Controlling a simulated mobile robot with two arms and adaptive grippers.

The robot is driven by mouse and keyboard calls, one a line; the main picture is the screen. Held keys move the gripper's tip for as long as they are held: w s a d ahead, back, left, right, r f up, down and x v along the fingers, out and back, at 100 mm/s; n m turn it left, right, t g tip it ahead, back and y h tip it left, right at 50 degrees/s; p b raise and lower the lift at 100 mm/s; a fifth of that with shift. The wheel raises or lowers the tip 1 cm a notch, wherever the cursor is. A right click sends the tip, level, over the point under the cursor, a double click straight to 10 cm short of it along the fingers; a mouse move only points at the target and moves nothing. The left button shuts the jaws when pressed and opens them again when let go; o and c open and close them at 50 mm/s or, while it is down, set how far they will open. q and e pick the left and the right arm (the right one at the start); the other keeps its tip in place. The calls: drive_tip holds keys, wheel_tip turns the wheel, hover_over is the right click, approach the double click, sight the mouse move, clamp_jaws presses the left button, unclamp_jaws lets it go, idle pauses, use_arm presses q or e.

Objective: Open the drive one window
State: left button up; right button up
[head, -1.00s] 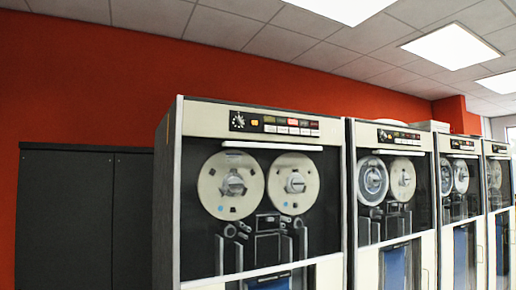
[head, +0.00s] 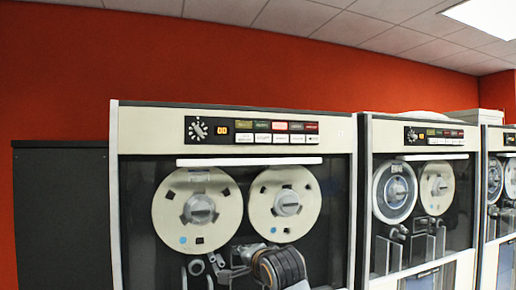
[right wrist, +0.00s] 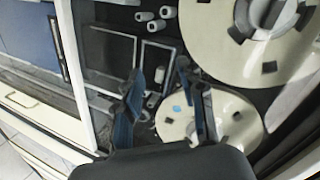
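The nearest tape drive (head: 118,200) fills the middle of the head view. Its window (head: 150,262) covers two cream reels, and a long white bar (head: 250,162) runs along its top edge. The window looks closed. My right gripper (head: 222,262) is low in front of the window, below the reels and well under the white bar. In the right wrist view its two fingers (right wrist: 168,85) are apart with nothing between them, and the reels show beyond them. I cannot tell how far the fingertips are from the glass. My left gripper is not in view.
A control panel (head: 255,131) with a dial and coloured buttons sits above the bar. More tape drives (head: 368,150) stand in a row to the right. A dark cabinet (head: 60,215) is on the left, before a red wall (head: 60,80).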

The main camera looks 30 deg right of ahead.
drive_tip(key=s+r+m+t+p, duration=0.1)
drive_tip(key=s+r+m, duration=0.15)
drive_tip(key=r, duration=0.65)
drive_tip(key=s+r+m+t, duration=0.1)
drive_tip(key=s+r, duration=0.3)
drive_tip(key=r, duration=0.5)
drive_tip(key=m+t+h+p, duration=0.1)
drive_tip(key=m+h+p, duration=0.1)
approach(257, 163)
drive_tip(key=p+x, duration=0.5)
drive_tip(key=x, duration=0.2)
drive_tip(key=shift+w+d+r+p, duration=0.1)
drive_tip(key=shift+w+r+p, duration=0.15)
drive_tip(key=shift+p, duration=0.15)
drive_tip(key=shift+w+d+f, duration=0.1)
drive_tip(key=shift+w+f, duration=0.1)
drive_tip(key=shift+w, duration=0.4)
clamp_jaws()
